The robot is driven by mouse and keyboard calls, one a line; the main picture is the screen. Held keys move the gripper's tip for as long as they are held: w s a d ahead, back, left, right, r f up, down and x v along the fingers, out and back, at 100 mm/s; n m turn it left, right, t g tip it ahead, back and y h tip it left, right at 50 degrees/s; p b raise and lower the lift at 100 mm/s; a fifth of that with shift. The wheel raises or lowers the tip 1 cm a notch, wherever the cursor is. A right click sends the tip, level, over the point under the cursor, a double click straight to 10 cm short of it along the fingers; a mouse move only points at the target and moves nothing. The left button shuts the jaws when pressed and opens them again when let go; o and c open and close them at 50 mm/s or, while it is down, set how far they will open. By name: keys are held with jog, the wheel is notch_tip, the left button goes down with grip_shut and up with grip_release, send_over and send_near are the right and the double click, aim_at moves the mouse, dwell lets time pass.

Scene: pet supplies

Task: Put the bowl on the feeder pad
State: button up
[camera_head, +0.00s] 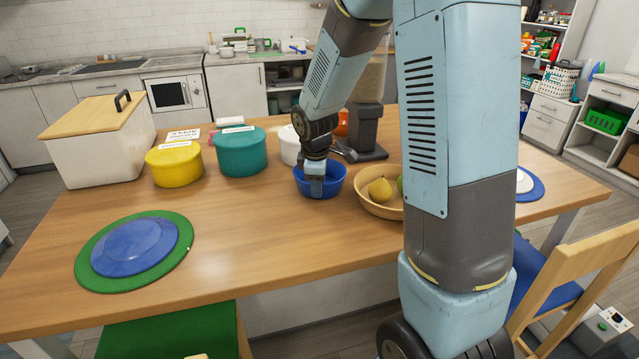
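A blue bowl (337,182) stands on the wooden table, near its middle. My gripper (316,188) reaches down from above at the bowl. Its fingers overlap the bowl in the picture, and I cannot tell whether they are inside it, on its near wall or apart from it. Whether they are open or shut is too small to tell. Behind and to the right of the bowl stands a dark feeder-like device (367,128) with a flat grey base (368,156), which may be the feeder pad.
A tan bowl of fruit (376,208) stands close on the bowl's right. A teal canister (241,153), a yellow canister (174,166) and a white lidded box (101,148) stand left. A blue plate (134,247) lies on a green mat (97,280). The table's front middle is clear.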

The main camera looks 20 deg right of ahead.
jog(key=shift+x, duration=1.2)
grip_shut()
